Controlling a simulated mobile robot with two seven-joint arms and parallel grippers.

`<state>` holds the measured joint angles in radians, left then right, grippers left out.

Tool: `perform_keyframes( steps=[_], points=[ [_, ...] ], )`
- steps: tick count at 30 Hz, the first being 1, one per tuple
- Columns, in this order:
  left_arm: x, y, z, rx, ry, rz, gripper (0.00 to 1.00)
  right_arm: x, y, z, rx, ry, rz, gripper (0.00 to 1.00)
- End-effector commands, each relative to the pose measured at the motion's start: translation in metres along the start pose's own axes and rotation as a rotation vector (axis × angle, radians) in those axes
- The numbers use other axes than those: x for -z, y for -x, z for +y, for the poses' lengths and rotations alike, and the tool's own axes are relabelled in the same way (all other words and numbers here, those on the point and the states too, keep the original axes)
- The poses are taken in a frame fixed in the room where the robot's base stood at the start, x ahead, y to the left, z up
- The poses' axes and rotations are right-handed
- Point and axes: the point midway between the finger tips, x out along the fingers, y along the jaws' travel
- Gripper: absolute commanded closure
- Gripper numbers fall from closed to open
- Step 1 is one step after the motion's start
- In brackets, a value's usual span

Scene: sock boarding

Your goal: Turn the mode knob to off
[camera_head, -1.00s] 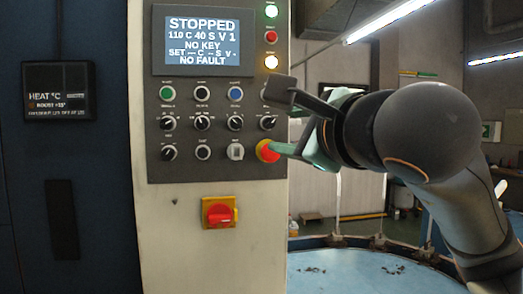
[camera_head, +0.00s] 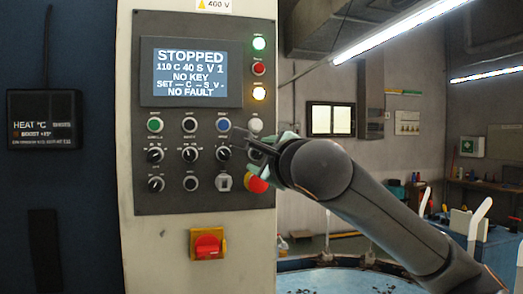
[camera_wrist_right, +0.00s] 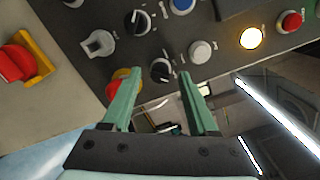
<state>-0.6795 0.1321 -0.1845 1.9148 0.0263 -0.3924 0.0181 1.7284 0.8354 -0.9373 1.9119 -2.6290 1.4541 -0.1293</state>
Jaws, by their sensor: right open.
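The grey control panel (camera_head: 205,205) carries a row of dark selector knobs with white pointers under its buttons. I cannot read which is labelled mode. In the head view, my right gripper (camera_head: 262,149) is at the panel's right edge and hides the rightmost knob of that row. In the right wrist view, this knob (camera_wrist_right: 160,70) shows between the tips of my open right gripper (camera_wrist_right: 158,80), beyond them, with no clear contact. Its neighbour knob (camera_wrist_right: 137,22) is outside the fingers. My left gripper is not in view.
A red emergency stop (camera_head: 257,184) sits just below the gripper, close to one finger in the wrist view (camera_wrist_right: 120,82). A white button (camera_wrist_right: 200,52) is near the other finger. The display (camera_head: 190,73) reads STOPPED, NO KEY. A red main switch (camera_head: 207,245) is below.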

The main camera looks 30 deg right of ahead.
Motion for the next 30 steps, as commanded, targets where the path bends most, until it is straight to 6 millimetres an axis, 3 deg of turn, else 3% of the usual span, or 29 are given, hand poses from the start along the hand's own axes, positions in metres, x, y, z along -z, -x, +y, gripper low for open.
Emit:
perform_keyframes(
  steps=[9, 24, 30],
  points=[
    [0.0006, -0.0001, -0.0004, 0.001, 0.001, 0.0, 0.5, -0.0001, -0.0025, 0.0005, 0.0, 0.0, -0.001, 0.42],
    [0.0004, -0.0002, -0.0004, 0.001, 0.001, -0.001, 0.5, -0.0001, -0.0021, 0.0002, 0.0, 0.0, -0.001, 0.98],
    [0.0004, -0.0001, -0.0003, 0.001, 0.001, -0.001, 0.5, -0.0001, -0.0021, 0.0, 0.001, -0.001, -0.001, 1.0]
  ],
)
